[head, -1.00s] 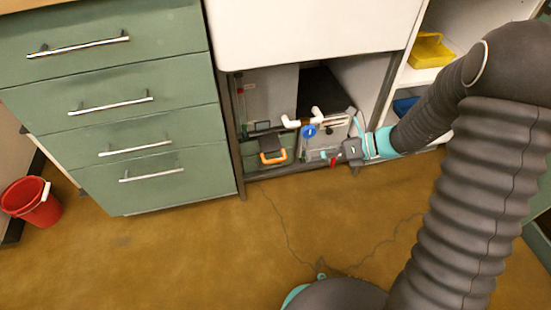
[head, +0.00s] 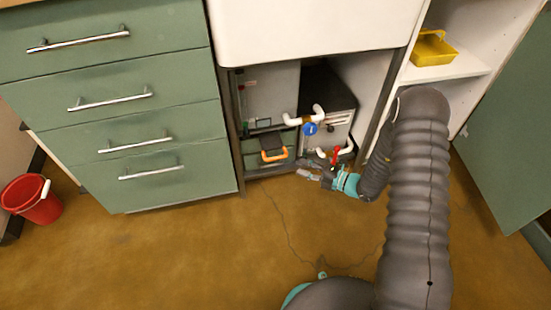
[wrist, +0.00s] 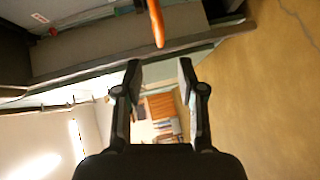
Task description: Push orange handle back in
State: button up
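The orange handle (head: 274,155) is on the front of a dark unit low in the open bay under the white counter. It also shows in the wrist view (wrist: 156,22), at the top centre, just beyond my fingertips. My gripper (head: 303,170) is low in front of the bay, to the right of the handle and slightly below it, pointing left. In the wrist view my gripper (wrist: 160,65) has its two fingers well apart with nothing between them. The gripper appears apart from the handle. How far the handle sticks out is hard to tell.
White pipes (head: 318,114) with a blue knob (head: 309,129) and a red lever (head: 336,156) sit right of the handle, close to my gripper. Green drawers (head: 120,110) stand to the left. A red bucket (head: 31,200) is far left. The brown floor (head: 200,250) in front is largely clear.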

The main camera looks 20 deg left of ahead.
aim_at(276, 158)
jog(key=x, duration=1.1)
jog(key=shift+a, duration=0.2)
grip_shut()
jog(key=shift+w, duration=0.1)
